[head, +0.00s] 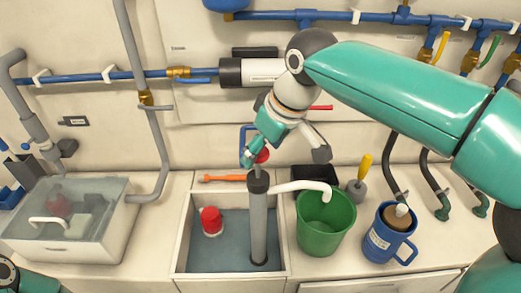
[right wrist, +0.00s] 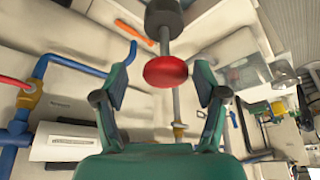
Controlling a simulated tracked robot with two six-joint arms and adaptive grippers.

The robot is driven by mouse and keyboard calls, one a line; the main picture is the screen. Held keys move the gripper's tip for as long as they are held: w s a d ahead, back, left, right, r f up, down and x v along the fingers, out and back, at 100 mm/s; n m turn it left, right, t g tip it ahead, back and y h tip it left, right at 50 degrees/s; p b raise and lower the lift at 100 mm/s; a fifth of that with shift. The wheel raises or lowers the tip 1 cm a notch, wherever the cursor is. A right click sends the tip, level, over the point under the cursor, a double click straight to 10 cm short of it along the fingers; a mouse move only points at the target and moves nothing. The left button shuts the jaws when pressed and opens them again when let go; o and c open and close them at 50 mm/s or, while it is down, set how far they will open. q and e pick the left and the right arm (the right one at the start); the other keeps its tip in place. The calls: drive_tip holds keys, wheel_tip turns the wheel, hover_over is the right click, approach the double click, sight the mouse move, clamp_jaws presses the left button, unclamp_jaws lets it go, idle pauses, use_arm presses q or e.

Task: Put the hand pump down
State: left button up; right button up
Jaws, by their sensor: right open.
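The hand pump (head: 258,225) is a grey tube with a dark collar on top, a thin rod and a red knob (head: 262,156). It stands roughly upright in a rectangular basin (head: 181,235), its foot on the basin's bluish floor. Its white spout reaches right over a green bucket (head: 325,235). My right gripper (head: 284,156) is open at the top of the pump. In the right wrist view, the red knob (right wrist: 166,72) shows between the spread fingertips (right wrist: 162,86), with gaps on both sides.
A red-topped cylinder (head: 211,221) sits in the basin. An orange tool (head: 222,178) lies behind it. A black tray (head: 314,179), a yellow-handled tool (head: 361,172) and a blue mug (head: 390,232) stand right. A clear-lidded box (head: 68,222) is left. Blue pipes run along the wall.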

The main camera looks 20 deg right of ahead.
use_arm(q)
drive_tip(key=shift+r+p, duration=0.7)
drive_tip(key=shift+r, duration=0.05)
use_arm(e)
drive_tip(key=v, duration=1.1)
drive_tip(key=shift+s, duration=0.1)
